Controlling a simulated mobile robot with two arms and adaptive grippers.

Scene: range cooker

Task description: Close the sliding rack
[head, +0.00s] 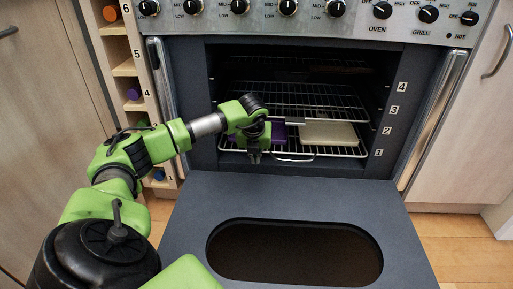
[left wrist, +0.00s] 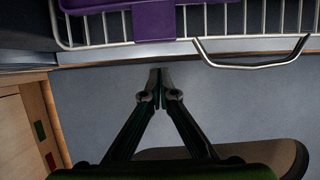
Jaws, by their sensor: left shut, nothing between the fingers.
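The oven's lower sliding rack (head: 350,152) sits low in the open oven, with a wire handle (head: 295,158) at its front edge. A purple item (head: 278,134) and a cream flat item (head: 328,134) lie on it. My left gripper (head: 254,157) is at the left part of the rack's front edge. In the left wrist view my left gripper (left wrist: 160,75) is shut and empty, its tips just short of the rack's front bar, left of the handle (left wrist: 250,64). The purple item (left wrist: 185,15) shows behind the bar. My right gripper is not in view.
The oven door (head: 180,225) is folded down in front, with a dark oval window. Another wire rack (head: 310,100) is above. A narrow shelf with bottles (head: 133,92) stands left of the oven; metal rails (head: 435,120) flank the opening.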

